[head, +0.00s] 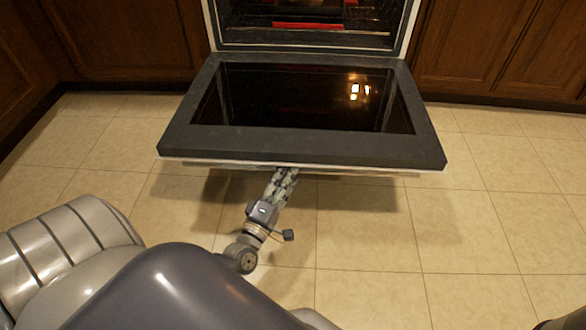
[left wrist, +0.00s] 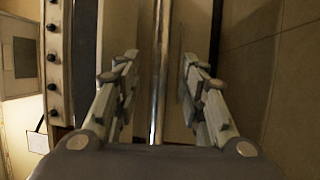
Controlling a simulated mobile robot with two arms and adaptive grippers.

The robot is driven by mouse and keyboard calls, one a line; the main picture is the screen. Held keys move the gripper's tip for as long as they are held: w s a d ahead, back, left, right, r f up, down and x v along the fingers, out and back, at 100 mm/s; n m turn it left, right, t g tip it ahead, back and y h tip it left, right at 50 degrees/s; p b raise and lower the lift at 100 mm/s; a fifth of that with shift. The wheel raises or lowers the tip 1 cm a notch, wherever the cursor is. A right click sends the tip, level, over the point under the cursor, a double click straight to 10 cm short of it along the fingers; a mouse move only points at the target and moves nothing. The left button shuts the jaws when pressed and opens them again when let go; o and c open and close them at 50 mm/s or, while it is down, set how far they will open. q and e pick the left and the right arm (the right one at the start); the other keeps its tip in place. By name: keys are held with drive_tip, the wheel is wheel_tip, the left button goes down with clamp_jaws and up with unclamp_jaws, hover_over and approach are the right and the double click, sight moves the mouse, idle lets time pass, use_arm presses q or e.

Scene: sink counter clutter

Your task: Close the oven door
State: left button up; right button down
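The oven door (head: 300,146) is dropped open and lies about level in front of the oven. Its dark glass (head: 300,100) faces up. My left gripper (head: 284,178) reaches under the door's front edge, and its fingertips are partly hidden there. In the left wrist view the gripper (left wrist: 158,66) is open, with one finger on each side of a shiny metal handle bar (left wrist: 157,110). Gaps show between the bar and both fingers. My right gripper is not in view.
The oven cavity (head: 312,38) is open behind the door, with a red item (head: 308,26) inside. Wooden cabinets (head: 120,40) stand on both sides. The tiled floor (head: 490,220) right of the door is clear.

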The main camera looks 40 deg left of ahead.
use_arm(q)
drive_tip(key=shift+b+x, duration=0.55)
drive_tip(key=shift+x, duration=1.4)
